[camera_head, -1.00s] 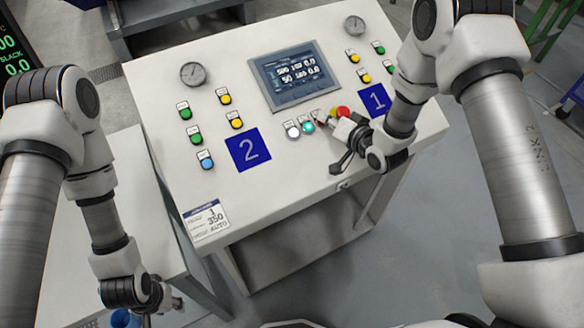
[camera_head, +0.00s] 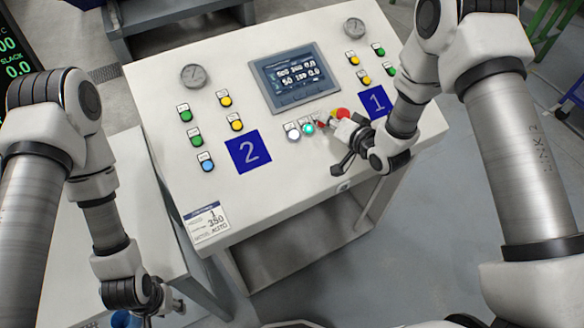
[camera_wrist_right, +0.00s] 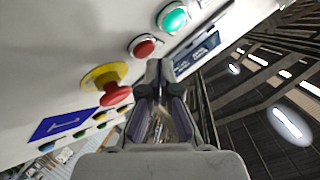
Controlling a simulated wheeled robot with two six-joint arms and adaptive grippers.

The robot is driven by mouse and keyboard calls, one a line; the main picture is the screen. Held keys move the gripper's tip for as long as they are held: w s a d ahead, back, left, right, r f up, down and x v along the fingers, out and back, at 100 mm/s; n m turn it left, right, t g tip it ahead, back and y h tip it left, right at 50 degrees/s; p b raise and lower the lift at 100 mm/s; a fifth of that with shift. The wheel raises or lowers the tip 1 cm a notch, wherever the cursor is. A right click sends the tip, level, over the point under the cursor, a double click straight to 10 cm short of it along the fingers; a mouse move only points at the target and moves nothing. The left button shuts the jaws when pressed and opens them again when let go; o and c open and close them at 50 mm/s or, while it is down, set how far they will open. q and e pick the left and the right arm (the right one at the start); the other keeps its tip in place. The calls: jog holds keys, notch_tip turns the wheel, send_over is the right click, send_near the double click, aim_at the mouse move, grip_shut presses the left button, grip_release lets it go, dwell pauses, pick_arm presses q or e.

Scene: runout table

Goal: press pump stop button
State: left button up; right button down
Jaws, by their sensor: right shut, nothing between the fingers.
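A small red button (camera_wrist_right: 143,47) with a pale ring sits on the sloped console, between a lit green button (camera_wrist_right: 173,18) and a red mushroom button on a yellow base (camera_wrist_right: 113,94). In the head view the red button (camera_head: 319,121) is partly hidden by my right gripper (camera_head: 329,121). The right gripper is shut and empty, its fingertips (camera_wrist_right: 160,68) close beside the red button. In the wrist view they appear offset from its face; contact cannot be told. My left gripper (camera_head: 160,309) hangs low at the left, its fingers unclear.
The console (camera_head: 290,185) carries a screen (camera_head: 295,76), gauges, blue plates numbered 1 and 2, and several yellow, green and blue buttons. A white button (camera_head: 292,131) is left of the lit green one (camera_head: 308,128). The mushroom button stands close to the right gripper.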

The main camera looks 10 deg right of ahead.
jog(key=shift+s+d+r, duration=0.1)
jog(key=shift+r, duration=0.1)
jog(key=r+p, duration=0.1)
jog(key=s+r+p, duration=0.1)
jog(key=r, duration=0.1)
jog(key=s+r+p, duration=0.1)
jog(key=r+p, duration=0.1)
jog(key=shift+s+d+r, duration=0.15)
jog(key=shift+d+r, duration=0.05)
jog(key=shift+d, duration=0.15)
dwell(1.4)
jog(key=r+n+p, duration=0.1)
jog(key=n, duration=0.5)
jog(key=s+n+p, duration=0.1)
jog(key=n+p, duration=0.1)
jog(key=n, duration=0.5)
jog(key=r+n+y+p, duration=0.1)
jog(key=n, duration=0.5)
jog(key=shift+s+d+r+g, duration=0.15)
jog(key=shift+s+r+g, duration=0.05)
jog(key=shift+r+g, duration=0.1)
